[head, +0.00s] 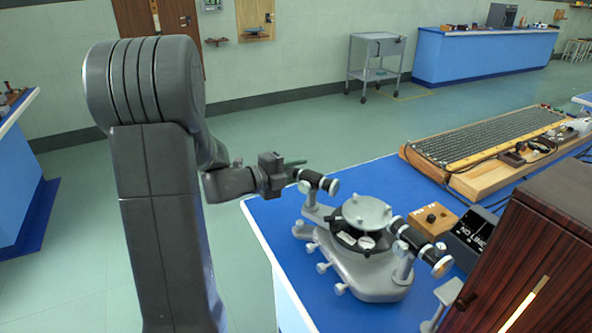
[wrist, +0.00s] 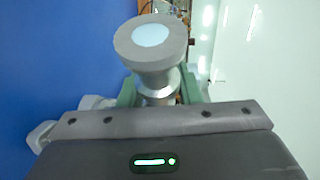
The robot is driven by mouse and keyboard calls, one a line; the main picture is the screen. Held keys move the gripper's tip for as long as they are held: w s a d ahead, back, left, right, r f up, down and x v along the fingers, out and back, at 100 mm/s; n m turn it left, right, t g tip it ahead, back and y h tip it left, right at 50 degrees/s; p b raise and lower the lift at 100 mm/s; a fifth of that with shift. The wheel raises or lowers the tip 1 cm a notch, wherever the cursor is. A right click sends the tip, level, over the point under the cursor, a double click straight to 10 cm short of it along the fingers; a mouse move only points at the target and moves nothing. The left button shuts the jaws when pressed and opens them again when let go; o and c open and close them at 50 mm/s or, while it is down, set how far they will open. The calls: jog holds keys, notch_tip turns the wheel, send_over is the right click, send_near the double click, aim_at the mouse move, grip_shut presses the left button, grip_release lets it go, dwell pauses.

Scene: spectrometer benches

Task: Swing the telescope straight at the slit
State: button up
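The spectrometer (head: 375,265) stands on the blue bench, with a round grey table (head: 367,212) at its middle. The telescope (head: 318,181), a short black tube with silver ends, is on its back left side. A second black tube (head: 420,247), apparently the collimator, is at the front right, towards a dark wooden box with a glowing slit (head: 527,303). My gripper (head: 296,168) is at the telescope's outer end. In the wrist view, its green fingers (wrist: 158,92) stand either side of a silver neck behind a grey eyepiece (wrist: 151,42). They look apart, though contact is partly hidden.
A small wooden block with a black knob (head: 432,218) and a black labelled box (head: 474,237) sit right of the spectrometer. The dark wooden box (head: 530,245) fills the front right. A long wooden-framed board (head: 490,140) lies behind.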

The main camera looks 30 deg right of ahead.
grip_shut()
jog(key=d+m+g+y+p, duration=0.1)
jog(key=d+m+g+y, duration=0.1)
jog(key=d+m+g, duration=0.4)
jog(key=shift+w+d+g+p, duration=0.35)
jog(key=shift+d+g, duration=0.75)
jog(key=shift+d, duration=1.2)
jog(key=shift+o, duration=1.8)
grip_release()
